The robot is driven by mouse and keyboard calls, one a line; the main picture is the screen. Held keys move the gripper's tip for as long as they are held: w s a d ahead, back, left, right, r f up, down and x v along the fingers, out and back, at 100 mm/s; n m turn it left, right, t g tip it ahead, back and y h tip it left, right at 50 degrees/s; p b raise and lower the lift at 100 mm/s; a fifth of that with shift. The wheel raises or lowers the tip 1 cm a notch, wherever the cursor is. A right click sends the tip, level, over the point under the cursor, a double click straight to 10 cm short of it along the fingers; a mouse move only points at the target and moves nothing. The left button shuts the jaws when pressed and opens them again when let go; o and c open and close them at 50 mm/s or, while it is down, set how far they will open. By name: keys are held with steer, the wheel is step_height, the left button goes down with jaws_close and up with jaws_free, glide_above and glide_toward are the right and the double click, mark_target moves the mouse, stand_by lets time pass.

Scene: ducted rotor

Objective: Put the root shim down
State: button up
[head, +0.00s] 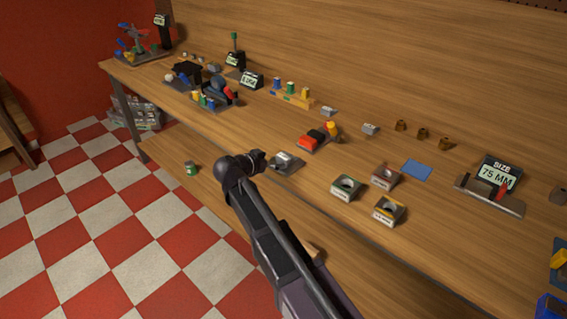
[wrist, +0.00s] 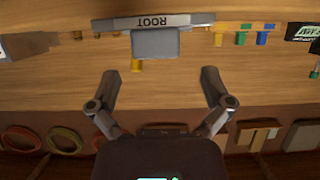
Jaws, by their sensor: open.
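My gripper (wrist: 162,80) is open, and nothing shows between its two spread fingers. In the wrist view a grey plate (wrist: 122,24) with an upside-down "ROOT" label is ahead of the fingertips, apart from them. A flat grey block (wrist: 156,43) shows against this plate; I cannot tell whether it is the root shim or part of the holder. In the head view my gripper (head: 257,160) is at the bench's front edge, beside a small grey holder (head: 287,164) with a pale top. The label is not readable there.
The wooden bench (head: 450,240) holds three block gauges (head: 346,187), a red-and-black piece (head: 317,138), a blue mat (head: 417,170) and a "SIZE 75 MM" gauge (head: 492,185). A green can (head: 191,168) stands on the lower shelf. Bare wood lies right of the block gauges.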

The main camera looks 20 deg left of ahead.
mark_target(282, 157)
steer(key=shift+w+f, duration=0.1)
steer(key=shift+w, duration=0.05)
steer(key=shift+d+b+x, duration=0.15)
steer(key=shift+b+x, duration=0.3)
steer(key=shift+x, duration=0.85)
steer(key=shift+d+b+x, duration=0.1)
steer(key=shift+b+x, duration=0.35)
steer(key=shift+x, duration=0.85)
steer(key=shift+c, duration=0.2)
steer(key=c, duration=1.1)
steer(key=shift+c, duration=0.2)
steer(key=shift+r, duration=0.3)
step_height(282, 157, up, 4)
steer(key=p, duration=0.4)
steer(key=shift+f, duration=0.15)
steer(key=s+d+r+p, duration=0.1)
steer(key=s+d, duration=0.7)
steer(key=s, duration=0.6)
